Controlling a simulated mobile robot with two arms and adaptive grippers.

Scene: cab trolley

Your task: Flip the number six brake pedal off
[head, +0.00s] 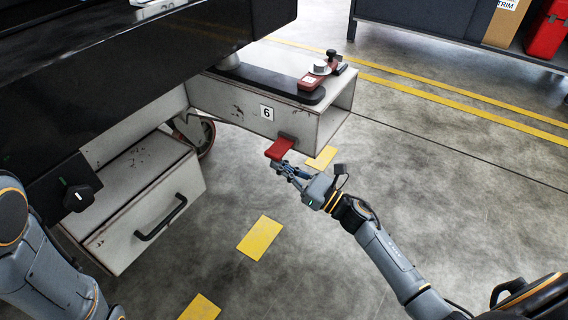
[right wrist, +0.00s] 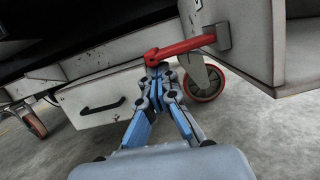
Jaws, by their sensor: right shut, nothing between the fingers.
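The red brake pedal (head: 279,148) sticks out from the side of the trolley frame, below the number six label (head: 267,112). In the right wrist view the pedal (right wrist: 182,48) is a red bar joined to a grey bracket on the right. My right gripper (head: 277,165) is shut and empty. Its fingertips are just below the pedal in the head view. In the right wrist view the fingertips (right wrist: 157,68) are close under the pedal's left end; I cannot tell whether they touch. My left gripper is out of view; only my left arm shows at the lower left.
A caster wheel (right wrist: 203,82) stands behind the pedal. A white drawer (head: 145,208) with a black handle hangs under the trolley at left. A red and black clamp-like fitting (head: 318,75) sits on top of the frame. Grey floor with yellow markings (head: 259,237) is open around my right arm.

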